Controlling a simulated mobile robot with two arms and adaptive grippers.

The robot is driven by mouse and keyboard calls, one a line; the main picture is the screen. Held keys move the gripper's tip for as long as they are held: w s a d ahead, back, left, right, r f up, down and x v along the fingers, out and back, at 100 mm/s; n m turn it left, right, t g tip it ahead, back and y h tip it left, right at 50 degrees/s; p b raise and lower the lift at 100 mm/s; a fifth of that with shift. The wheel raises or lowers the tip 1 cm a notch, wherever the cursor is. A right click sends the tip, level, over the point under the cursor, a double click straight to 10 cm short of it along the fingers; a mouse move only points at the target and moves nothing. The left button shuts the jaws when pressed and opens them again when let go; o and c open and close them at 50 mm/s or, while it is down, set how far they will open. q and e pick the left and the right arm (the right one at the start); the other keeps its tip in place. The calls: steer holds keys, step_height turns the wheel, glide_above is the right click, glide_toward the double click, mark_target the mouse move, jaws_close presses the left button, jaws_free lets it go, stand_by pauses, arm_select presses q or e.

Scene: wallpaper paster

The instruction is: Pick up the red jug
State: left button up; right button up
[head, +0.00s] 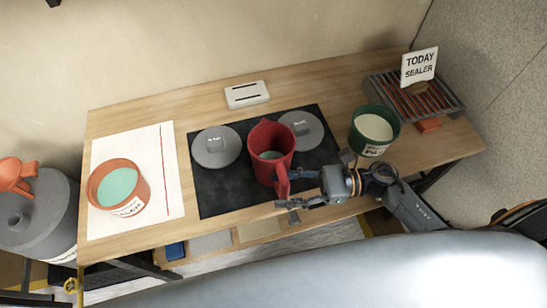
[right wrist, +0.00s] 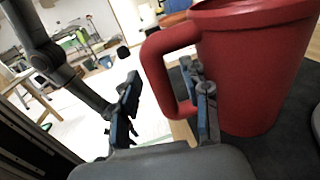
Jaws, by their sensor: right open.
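The red jug (head: 262,140) stands upright on the black mat at the middle of the table, with pale green contents inside. Its handle (head: 282,182) faces the front edge. My right gripper (head: 288,190) is open at the handle, one finger on each side of it. In the right wrist view, the jug (right wrist: 250,60) fills the right side. Its handle comes down between the two fingers of my gripper (right wrist: 163,88), the right finger lying close to the jug's wall. I cannot tell whether either finger touches. My left gripper is not in view.
Two grey lids (head: 216,148) (head: 302,126) lie on the black mat (head: 220,190) beside the jug. A green tub (head: 372,140) stands right, near a rack (head: 440,98) with a "TODAY SEALER" sign (head: 419,66). An orange tub (head: 135,195) stands on white paper (head: 152,150) at left.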

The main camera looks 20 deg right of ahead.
steer(key=shift+a, duration=0.3)
jaws_close()
steer(key=shift+r, duration=0.1)
